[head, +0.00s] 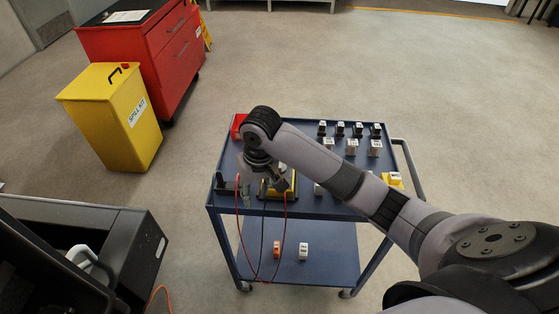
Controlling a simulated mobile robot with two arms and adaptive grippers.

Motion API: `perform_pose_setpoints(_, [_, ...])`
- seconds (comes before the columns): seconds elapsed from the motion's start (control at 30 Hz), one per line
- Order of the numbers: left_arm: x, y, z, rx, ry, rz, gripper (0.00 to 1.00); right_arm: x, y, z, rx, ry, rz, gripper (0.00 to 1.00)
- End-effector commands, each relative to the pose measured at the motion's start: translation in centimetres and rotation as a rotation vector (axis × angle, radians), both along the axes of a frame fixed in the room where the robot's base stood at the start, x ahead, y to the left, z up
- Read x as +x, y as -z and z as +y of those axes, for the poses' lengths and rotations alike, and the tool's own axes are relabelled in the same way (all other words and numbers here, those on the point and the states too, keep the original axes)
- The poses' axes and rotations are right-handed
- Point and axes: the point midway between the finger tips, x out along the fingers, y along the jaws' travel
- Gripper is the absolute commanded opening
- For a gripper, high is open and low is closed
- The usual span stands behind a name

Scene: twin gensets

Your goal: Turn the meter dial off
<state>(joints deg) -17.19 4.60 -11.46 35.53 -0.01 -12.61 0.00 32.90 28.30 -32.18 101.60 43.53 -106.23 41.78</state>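The meter (291,192) is a yellow-edged unit on the left part of the blue cart's top. Red and black leads hang down from around it over the cart's front edge. My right arm reaches in from the right, and my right gripper (279,184) points down at the meter, over or against it. The gripper and wrist cover much of the meter, and its dial is hidden. I cannot tell whether the fingers touch the dial or whether they are open or shut. My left gripper is not in view.
The blue cart (310,207) carries several small blocks (340,128) at the back right and a red item (238,125) at the back left. A yellow spill kit bin (112,115) and red cabinet (142,48) stand left. Floor behind is clear.

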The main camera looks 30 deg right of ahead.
Motion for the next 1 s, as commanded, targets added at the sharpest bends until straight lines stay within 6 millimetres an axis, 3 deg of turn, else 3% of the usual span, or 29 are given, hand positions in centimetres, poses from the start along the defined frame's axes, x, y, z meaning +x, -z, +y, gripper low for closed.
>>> perform_pose_setpoints(0.03, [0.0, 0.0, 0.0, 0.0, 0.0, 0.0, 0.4, 1.5, -1.7, -1.3, -0.019, 0.044, 0.003, 0.32])
perform_pose_setpoints(0.2, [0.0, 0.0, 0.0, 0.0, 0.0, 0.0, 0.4, 5.0, -8.0, -5.8, -0.058, 0.245, 0.054, 0.32])
perform_pose_setpoints(0.4, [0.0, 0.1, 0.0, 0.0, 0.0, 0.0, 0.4, 6.8, -14.6, -9.9, -0.063, 0.453, 0.095, 0.32])
perform_pose_setpoints(0.5, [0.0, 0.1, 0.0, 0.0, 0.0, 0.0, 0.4, 7.0, -16.1, -10.8, -0.058, 0.501, 0.105, 0.32])
perform_pose_setpoints(0.67, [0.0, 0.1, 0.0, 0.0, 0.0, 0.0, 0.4, 7.0, -15.7, -11.1, -0.056, 0.52, 0.111, 0.32])
perform_pose_setpoints(1.0, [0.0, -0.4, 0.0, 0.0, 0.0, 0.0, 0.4, 6.9, -9.2, -11.1, -0.059, 0.517, 0.113, 0.32])
